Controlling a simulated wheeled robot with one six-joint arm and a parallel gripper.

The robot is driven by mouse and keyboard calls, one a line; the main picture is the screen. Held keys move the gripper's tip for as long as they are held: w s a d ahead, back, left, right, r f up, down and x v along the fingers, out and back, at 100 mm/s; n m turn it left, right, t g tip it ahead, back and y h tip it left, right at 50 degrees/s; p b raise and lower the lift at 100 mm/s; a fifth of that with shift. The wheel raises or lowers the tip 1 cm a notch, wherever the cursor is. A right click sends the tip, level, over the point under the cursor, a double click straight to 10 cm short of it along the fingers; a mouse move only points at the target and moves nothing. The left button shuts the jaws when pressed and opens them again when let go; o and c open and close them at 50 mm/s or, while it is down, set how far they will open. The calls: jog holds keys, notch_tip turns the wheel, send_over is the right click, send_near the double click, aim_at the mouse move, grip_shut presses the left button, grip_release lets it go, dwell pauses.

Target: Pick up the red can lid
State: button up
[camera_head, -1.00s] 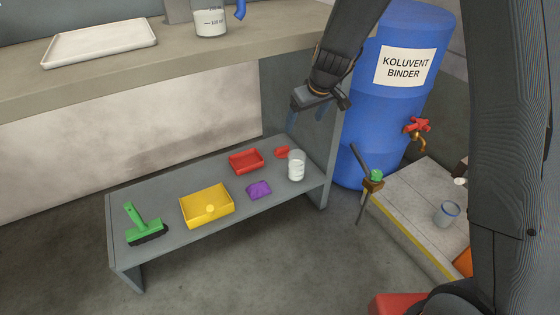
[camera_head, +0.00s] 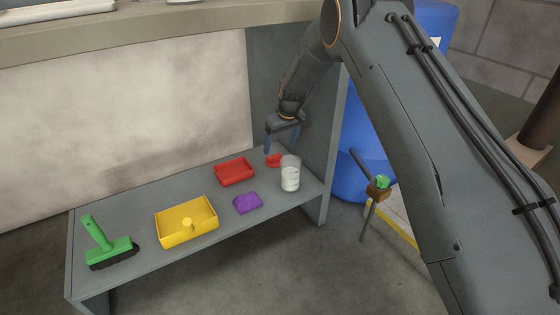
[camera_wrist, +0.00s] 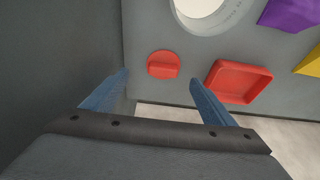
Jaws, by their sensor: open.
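The red can lid (camera_head: 273,160) lies on the grey low shelf (camera_head: 140,194), between the red tray and the glass beaker. In the wrist view the lid (camera_wrist: 163,64) is a round red disc with a raised bar across it, lying ahead of and between the two blue fingers. My gripper (camera_head: 283,145) is open and empty, above the shelf close to the lid. Its fingers also show in the wrist view (camera_wrist: 158,90). They are apart from the lid.
A beaker of white stuff (camera_head: 290,174) stands right beside the lid. A red tray (camera_head: 234,171), purple cloth-like piece (camera_head: 247,203), yellow tray (camera_head: 187,222) and green brush (camera_head: 106,245) lie further left. The shelf's grey side panel (camera_head: 330,150) rises close to my gripper.

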aim_at(275, 156)
jog(key=shift+b+x, duration=0.4)
jog(key=shift+x, duration=0.65)
jog(key=shift+a+b+x, duration=0.2)
jog(key=shift+b+x, duration=0.65)
jog(key=shift+x, duration=0.6)
jog(key=shift+a+b+x, duration=0.25)
jog(key=shift+b+x, duration=0.6)
jog(key=shift+x, duration=0.55)
jog(key=shift+r, duration=0.2)
jog(key=shift+c, duration=0.2)
jog(key=c, duration=1)
